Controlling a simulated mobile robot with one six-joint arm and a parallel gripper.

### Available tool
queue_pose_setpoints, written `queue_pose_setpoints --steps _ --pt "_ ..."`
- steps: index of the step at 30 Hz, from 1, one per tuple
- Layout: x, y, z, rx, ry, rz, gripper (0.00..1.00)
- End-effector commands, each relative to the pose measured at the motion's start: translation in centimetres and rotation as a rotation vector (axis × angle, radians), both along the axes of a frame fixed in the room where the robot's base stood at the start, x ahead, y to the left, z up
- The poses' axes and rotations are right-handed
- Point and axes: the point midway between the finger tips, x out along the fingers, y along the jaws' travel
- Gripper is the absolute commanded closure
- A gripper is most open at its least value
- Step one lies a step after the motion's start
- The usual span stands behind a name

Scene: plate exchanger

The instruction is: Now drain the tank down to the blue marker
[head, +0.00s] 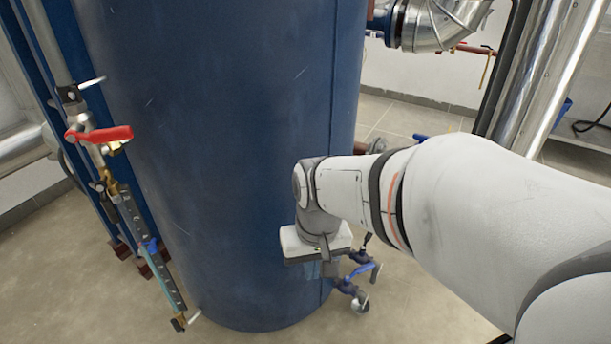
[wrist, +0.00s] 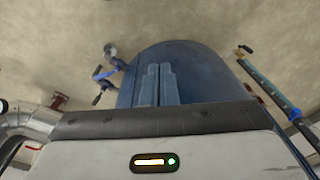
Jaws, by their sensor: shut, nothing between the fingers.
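The large blue tank (head: 225,130) fills the middle of the head view. A slanting level gauge (head: 167,285) stands at its left, with a blue marker (head: 150,246) around mid-height. The tube looks pale teal below the marker; I cannot tell the liquid level. A blue-handled drain valve (head: 361,270) sits low at the tank's right side. My gripper (head: 318,270) is shut and empty, in front of the tank and left of the valve. In the wrist view, the shut fingers (wrist: 156,68) point past the tank (wrist: 205,70), with the drain valve (wrist: 104,73) left of them and apart.
A red-handled valve (head: 100,134) sits above the gauge. Metal-clad pipes (head: 432,22) run at the upper right. The floor (head: 420,315) right of the drain valve is clear.

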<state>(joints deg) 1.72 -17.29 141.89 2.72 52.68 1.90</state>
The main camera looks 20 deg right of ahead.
Motion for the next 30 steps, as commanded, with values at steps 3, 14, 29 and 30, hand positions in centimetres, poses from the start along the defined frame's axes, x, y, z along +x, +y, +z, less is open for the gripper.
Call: queue_pose_setpoints --steps 3,14,29,30 --pt "1.5 -0.2 -0.9 0.078 0.105 -0.179 1.00" --pt "8.2 -3.8 -6.1 0.418 0.513 -0.972 1.00" --pt "15.2 -15.6 -18.4 0.989 1.151 -1.961 1.00" --pt "15.3 -16.8 -19.7 1.046 1.208 -2.027 1.00"
